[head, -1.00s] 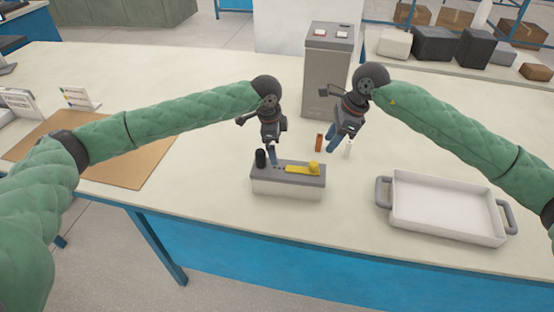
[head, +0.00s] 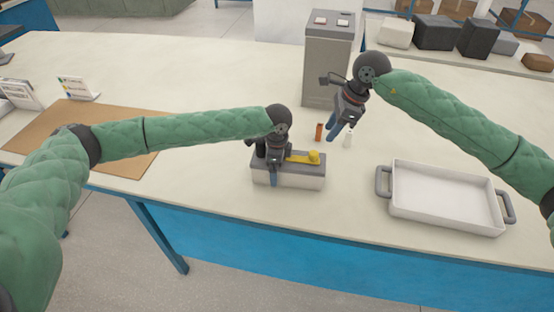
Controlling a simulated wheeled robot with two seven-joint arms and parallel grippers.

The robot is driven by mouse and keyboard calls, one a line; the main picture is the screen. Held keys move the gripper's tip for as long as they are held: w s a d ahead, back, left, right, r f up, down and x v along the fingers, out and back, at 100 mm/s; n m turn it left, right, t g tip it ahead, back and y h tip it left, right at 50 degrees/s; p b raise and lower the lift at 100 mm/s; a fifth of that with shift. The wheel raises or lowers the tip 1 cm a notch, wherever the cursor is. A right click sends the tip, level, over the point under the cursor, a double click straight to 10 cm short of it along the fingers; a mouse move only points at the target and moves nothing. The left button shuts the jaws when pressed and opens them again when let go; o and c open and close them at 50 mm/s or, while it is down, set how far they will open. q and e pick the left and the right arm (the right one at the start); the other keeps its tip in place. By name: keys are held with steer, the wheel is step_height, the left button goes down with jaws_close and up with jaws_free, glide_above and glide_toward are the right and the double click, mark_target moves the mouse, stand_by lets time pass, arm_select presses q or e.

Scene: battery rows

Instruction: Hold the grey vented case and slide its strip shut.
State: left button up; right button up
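The grey vented case (head: 305,183) stands near the front edge of the table, with a dark grey top and a paler front wall. Its yellow strip (head: 302,159) lies along the right part of the top, with a round yellow knob at its right end. My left gripper (head: 273,178) is down at the left half of the case; one blue finger shows against the front wall. Its other finger and the far side are hidden, so its grip is unclear. My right gripper (head: 334,130) hangs behind and right of the case, apart from it; its finger gap is unclear.
An orange cylinder (head: 319,132) and a white one (head: 348,140) stand near my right gripper. A white tray (head: 447,211) with grey handles is at right. A tall grey bin (head: 326,75) stands behind. A brown mat (head: 120,160) lies at left, partly under my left arm.

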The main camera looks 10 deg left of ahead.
arm_select(q)
steer(key=shift+f, duration=0.2)
steer(key=c, duration=1.2)
